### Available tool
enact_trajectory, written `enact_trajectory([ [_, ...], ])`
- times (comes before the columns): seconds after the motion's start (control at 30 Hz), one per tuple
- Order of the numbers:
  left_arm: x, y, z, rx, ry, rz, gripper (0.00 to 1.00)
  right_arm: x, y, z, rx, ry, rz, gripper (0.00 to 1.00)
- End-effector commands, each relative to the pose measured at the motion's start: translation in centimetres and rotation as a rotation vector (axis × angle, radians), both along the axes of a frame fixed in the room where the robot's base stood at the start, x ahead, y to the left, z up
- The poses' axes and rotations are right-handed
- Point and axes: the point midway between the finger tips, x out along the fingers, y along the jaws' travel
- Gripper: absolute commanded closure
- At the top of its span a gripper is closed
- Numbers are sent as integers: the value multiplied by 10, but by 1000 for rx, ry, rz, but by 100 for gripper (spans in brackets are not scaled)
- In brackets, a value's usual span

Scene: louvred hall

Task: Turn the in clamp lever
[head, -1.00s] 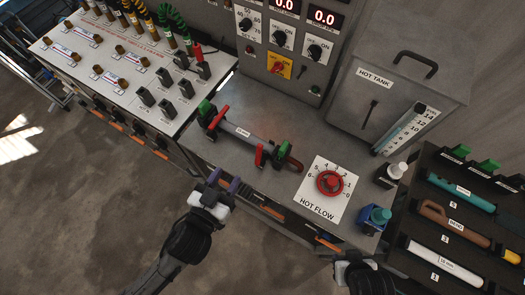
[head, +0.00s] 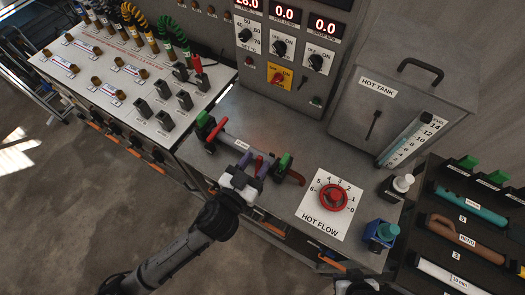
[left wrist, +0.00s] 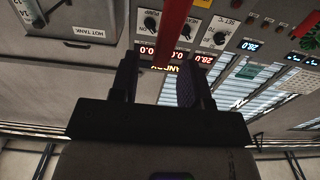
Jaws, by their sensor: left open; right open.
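A grey pipe piece (head: 235,146) lies on the bench between two green clamps. The left clamp (head: 203,119) has a red lever (head: 216,131) slanting toward the front. The right clamp (head: 285,162) has a red lever (head: 259,163) in front of the pipe. My left gripper (head: 253,162) is open at the right clamp's lever. Its two purple fingers stand one on each side of the lever. In the left wrist view the red lever (left wrist: 178,30) runs between the fingers; contact cannot be told. Small clamp labels are unreadable. My right gripper's fingers are not visible; only part of my right arm shows at the bottom edge.
A red HOT FLOW dial (head: 333,198) sits right of the clamps. Behind stands the grey HOT TANK (head: 390,100). A white panel (head: 120,60) with cables lies left.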

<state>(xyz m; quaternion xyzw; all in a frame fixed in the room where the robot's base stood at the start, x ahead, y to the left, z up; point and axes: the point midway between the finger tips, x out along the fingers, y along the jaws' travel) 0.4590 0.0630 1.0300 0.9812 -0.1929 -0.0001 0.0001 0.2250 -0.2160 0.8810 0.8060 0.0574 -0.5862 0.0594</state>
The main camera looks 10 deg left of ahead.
Motion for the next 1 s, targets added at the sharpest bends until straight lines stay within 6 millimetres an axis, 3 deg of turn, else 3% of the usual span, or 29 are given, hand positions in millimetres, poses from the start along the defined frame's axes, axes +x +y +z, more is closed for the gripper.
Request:
enact_trajectory([
  [0.3,29,-12,0,0,-1,-1,57,0,-1,-1,-4,0,3,57],
  [0.73,34,-14,0,0,0,0,57,0,-3,-1,-11,0,7,57],
  [1.0,34,-14,0,0,0,0,83,0,-2,-1,-7,0,4,57],
])
